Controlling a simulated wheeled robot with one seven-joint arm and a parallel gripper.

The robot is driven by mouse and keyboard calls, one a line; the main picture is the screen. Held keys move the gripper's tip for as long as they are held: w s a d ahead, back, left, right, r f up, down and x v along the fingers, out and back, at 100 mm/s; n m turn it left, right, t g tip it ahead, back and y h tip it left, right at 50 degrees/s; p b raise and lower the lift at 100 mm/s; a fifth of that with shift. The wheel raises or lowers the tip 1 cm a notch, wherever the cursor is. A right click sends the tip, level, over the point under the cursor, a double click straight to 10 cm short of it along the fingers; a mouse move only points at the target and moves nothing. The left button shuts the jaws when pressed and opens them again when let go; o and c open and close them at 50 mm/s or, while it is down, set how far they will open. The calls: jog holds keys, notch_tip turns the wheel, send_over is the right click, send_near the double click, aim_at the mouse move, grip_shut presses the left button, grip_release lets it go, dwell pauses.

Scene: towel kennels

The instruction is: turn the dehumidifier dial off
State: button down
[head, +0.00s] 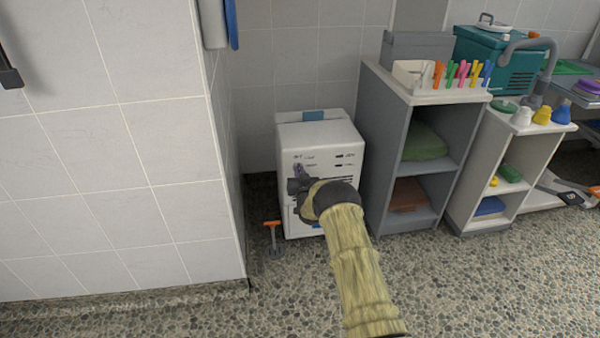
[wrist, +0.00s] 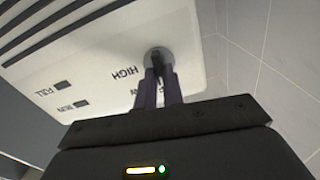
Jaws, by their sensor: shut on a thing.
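The dehumidifier (head: 318,136) is a white box on the floor, in the corner beside the tiled wall. Its front panel (wrist: 95,75) fills the upper left of the wrist view, upside down, with the labels HIGH, RUN and FULL. The round grey dial (wrist: 158,53) is on this panel near its edge. My gripper (wrist: 160,82) is shut on the dial, one dark finger on each side of it. The dial's OFF mark is hidden.
A grey shelf unit (head: 374,150) stands close to the right of the dehumidifier, with pegs and a box on top. A white tiled wall (head: 110,150) juts out at left. An orange-handled tool (head: 272,236) stands by the box's left foot. The pebbled floor in front is clear.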

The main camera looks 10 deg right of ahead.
jog(key=shift+n, duration=0.6)
jog(key=c, duration=1.5)
grip_release()
jog(key=s+p, duration=0.7)
jog(key=s, duration=1)
jog(key=shift+s, duration=0.2)
